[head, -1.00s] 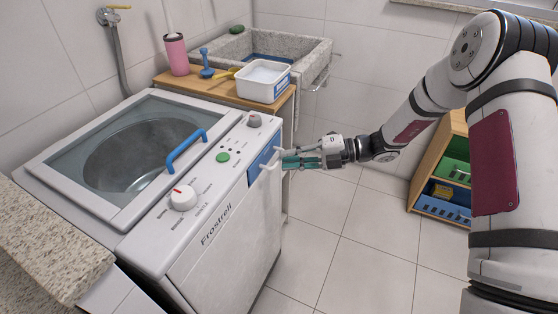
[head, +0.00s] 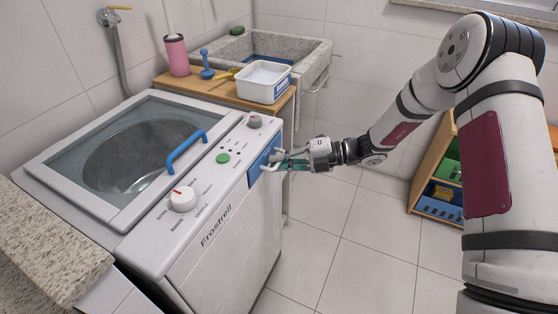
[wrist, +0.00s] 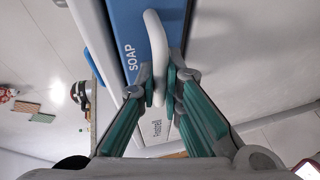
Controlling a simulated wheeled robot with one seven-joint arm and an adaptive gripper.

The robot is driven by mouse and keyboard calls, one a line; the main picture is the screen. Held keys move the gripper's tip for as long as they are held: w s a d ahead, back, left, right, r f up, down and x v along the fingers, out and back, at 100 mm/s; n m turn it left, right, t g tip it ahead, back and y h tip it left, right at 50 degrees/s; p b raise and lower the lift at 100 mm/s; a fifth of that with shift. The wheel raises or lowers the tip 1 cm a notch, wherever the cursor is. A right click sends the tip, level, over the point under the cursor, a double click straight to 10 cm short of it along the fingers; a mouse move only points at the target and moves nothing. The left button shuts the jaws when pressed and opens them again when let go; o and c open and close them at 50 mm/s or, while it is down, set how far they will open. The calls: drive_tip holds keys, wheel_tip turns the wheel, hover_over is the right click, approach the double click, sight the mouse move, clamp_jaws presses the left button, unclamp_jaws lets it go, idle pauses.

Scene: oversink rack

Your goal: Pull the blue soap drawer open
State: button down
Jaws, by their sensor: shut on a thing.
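The blue soap drawer (head: 259,166) is in the upper right of the washing machine's front, and its face looks flush with the panel. In the wrist view its blue front (wrist: 128,38), marked SOAP, fills the top middle. The white curved handle (wrist: 156,45) runs down between my fingers. My gripper (wrist: 161,88) is shut on this handle, with a teal-padded finger on each side. In the head view my gripper (head: 284,162) reaches the handle from the right. The fingers hide part of the handle there.
The white washing machine (head: 225,240) has a blue lid handle (head: 185,150), a knob and a green button on top. A wooden counter (head: 200,87) with a white tub (head: 263,83) stands behind it. A shelf (head: 437,190) with bins is at the right. The tiled floor (head: 350,245) between is clear.

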drive_tip(key=s+d+p, duration=0.2)
drive_tip(key=s+d, duration=0.1)
drive_tip(key=d, duration=0.5)
drive_tip(key=shift+d, duration=0.25)
drive_tip(key=c, duration=2)
unclamp_jaws()
drive_tip(key=v, duration=1.2)
